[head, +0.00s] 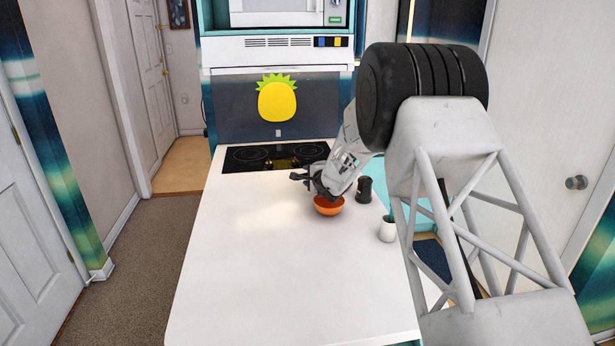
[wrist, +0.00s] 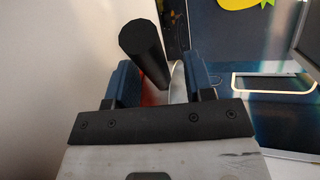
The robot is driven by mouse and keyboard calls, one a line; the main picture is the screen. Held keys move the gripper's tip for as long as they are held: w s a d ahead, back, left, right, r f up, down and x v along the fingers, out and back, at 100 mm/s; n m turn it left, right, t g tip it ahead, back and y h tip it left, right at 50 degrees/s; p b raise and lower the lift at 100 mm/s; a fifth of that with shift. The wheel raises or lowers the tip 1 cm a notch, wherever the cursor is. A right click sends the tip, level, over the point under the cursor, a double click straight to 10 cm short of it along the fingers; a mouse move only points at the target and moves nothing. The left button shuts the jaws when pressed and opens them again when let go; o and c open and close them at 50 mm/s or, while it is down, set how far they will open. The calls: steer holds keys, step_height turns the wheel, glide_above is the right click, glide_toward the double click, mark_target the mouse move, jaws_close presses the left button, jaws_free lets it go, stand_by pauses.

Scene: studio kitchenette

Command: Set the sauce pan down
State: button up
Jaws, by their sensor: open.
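The sauce pan seems to be the small orange round vessel (head: 328,209) in the head view, which appears to rest upright on the white counter (head: 280,270). My gripper (head: 304,181) is just above and left of it. In the wrist view, a thick black handle (wrist: 141,42) runs between the two blue-padded fingers of my gripper (wrist: 158,82). The fingers are apart, with a gap to either side of the handle. A strip of red shows beyond the handle, probably the pan's body. Most of the pan is hidden in the wrist view.
A black cylindrical container (head: 364,190) stands close to the right of the orange vessel. A white cup (head: 388,230) stands nearer, by the counter's right edge. A black cooktop (head: 262,157) lies at the back. The counter's left and front are clear.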

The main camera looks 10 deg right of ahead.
steer(key=shift+v, duration=5.4)
steer(key=shift+s+a+r, duration=0.15)
steer(key=shift+s+r, duration=0.05)
steer(key=shift+r, duration=0.15)
steer(key=s+a+r+n+g+y, duration=0.1)
steer(key=s+a+r+n+g, duration=0.2)
steer(key=s, duration=0.6)
steer(key=s+a+r+n+g+y, duration=0.2)
steer(key=s+a+r+n, duration=0.3)
steer(key=s, duration=0.4)
steer(key=s+a+r+n+g+y, duration=0.1)
steer(key=s+a+r+n+g, duration=0.1)
steer(key=s+r, duration=0.5)
steer(key=s+d+f+n+g+h, duration=0.1)
steer(key=s+d+h, duration=0.1)
steer(key=s, duration=0.9)
steer(key=s+d+f+n+g+h, duration=0.1)
steer(key=s+d+n+g+h, duration=0.1)
steer(key=s, duration=1)
steer(key=s+d+f+n+g+h, duration=0.1)
steer(key=s+d+h, duration=0.3)
steer(key=s, duration=0.8)
steer(key=shift+s+f+n+h, duration=0.2)
steer(key=shift+f+n+h, duration=0.3)
steer(key=shift+n, duration=0.2)
